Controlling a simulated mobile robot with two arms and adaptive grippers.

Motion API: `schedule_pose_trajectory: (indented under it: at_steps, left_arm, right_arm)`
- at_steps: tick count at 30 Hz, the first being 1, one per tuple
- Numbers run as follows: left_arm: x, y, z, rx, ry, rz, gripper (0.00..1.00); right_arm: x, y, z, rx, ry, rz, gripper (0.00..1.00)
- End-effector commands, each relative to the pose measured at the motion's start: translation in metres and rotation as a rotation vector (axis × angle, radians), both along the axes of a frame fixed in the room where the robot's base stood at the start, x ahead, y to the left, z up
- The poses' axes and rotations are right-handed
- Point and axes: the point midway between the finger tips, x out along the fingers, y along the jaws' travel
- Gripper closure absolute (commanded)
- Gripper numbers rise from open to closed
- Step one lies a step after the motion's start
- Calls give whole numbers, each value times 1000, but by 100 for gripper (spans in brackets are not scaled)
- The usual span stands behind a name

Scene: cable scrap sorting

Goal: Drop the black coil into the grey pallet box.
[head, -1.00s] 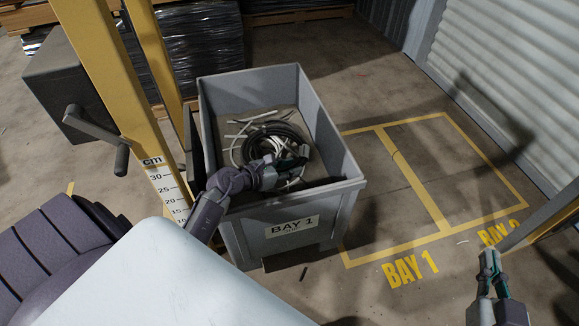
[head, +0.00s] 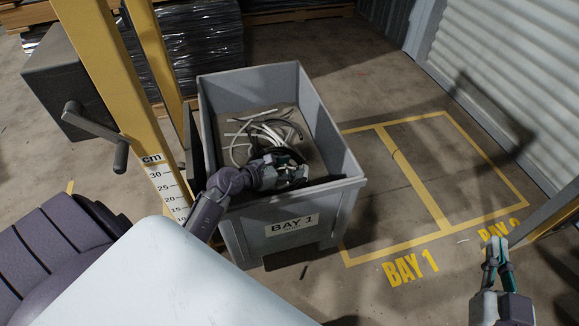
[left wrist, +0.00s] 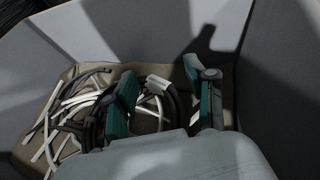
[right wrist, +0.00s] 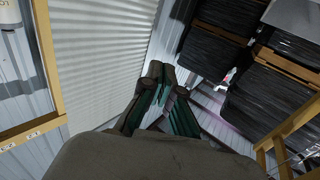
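The grey pallet box (head: 240,232) stands on the floor with its BAY 1 label facing me. My left gripper (head: 288,168) is inside the box, near its front wall. In the left wrist view its two fingers (left wrist: 165,100) are spread wide. The black coil (left wrist: 181,104), with a pale tag, shows between and beyond them, among the scrap in the box. Part of the coil is hidden by the gripper, and I cannot tell whether a finger touches it. My right gripper (head: 495,252) is empty, outside the box, its fingertips together.
White and dark cable pieces (left wrist: 65,115) lie on the box floor. A yellow post with a centimetre scale (head: 165,185) stands close left of the box. Yellow floor markings (head: 415,180) on the right enclose clear floor. Wrapped pallets (head: 190,45) stand behind.

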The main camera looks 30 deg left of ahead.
Motion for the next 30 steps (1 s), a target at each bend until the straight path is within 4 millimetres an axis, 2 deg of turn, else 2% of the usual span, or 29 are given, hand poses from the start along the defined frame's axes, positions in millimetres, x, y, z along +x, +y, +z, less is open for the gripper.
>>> schedule_pose_trajectory:
  at_steps: [9, 15, 24, 30]
  left_arm:
    - [0, 0, 3, 0, -1, 0, 44]
    - [0, 0, 17, 0, -2, 1, 44]
    - [-59, 20, 40, 4, 4, -1, 44]
    - [-90, 30, 53, 1, 2, 0, 44]
  right_arm:
    - [-1, -1, -5, -6, 26, -3, 100]
    - [-9, -9, -36, -53, 209, -16, 100]
    - [-45, -27, -93, -142, 584, -41, 100]
    - [-70, -37, -115, -181, 755, -51, 100]
